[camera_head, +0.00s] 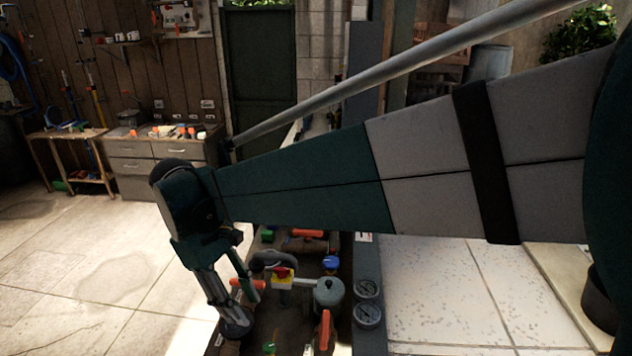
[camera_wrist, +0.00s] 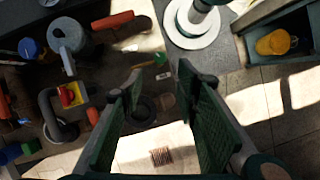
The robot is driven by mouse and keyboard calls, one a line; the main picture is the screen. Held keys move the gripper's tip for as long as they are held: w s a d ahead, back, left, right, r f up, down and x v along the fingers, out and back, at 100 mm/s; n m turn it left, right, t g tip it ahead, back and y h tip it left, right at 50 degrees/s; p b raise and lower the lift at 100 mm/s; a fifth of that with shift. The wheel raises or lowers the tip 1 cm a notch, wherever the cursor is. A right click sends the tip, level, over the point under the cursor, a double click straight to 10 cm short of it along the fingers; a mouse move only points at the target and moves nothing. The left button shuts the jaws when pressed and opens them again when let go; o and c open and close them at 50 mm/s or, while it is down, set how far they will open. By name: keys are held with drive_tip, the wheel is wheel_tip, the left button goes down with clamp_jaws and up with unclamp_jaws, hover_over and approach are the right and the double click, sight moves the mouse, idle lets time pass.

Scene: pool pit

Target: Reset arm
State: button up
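My arm crosses the head view from the right, and my gripper (camera_head: 240,315) hangs down at its end over the left edge of a workbench with pipe fittings. In the wrist view my gripper (camera_wrist: 158,85) shows two green textured fingers spread apart with nothing between them. Below the gap is a dark bench surface with a round dark ring. In the head view the fingertips are partly hidden behind one another.
Close by stand a red-and-yellow switch (camera_head: 282,277), a grey round tank (camera_head: 328,291), orange handles (camera_head: 325,330), a blue knob (camera_head: 330,262) and two gauges (camera_head: 368,315). A drawer cabinet (camera_head: 150,160) stands at the back left. Tiled floor (camera_head: 90,270) lies open at left.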

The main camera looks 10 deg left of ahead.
drive_tip(key=w+d+r+m+t+y, duration=0.1)
drive_tip(key=w+d+r+m+y, duration=0.15)
drive_tip(key=d, duration=1.05)
drive_tip(key=s+d+f+m+t, duration=0.1)
drive_tip(key=d+m, duration=0.3)
drive_tip(key=d, duration=0.6)
drive_tip(key=s+d+f+m+t+y+b, duration=0.1)
drive_tip(key=s+d+f+m+t, duration=0.1)
drive_tip(key=d, duration=0.8)
drive_tip(key=s+d+f+m+t+b, duration=0.1)
drive_tip(key=s+d+m+t, duration=0.2)
drive_tip(key=d+m, duration=0.3)
drive_tip(key=d+t, duration=0.1)
drive_tip(key=d, duration=0.3)
drive_tip(key=shift+d+f+t+y, duration=0.3)
drive_tip(key=shift+d+y, duration=0.05)
idle(0.6)
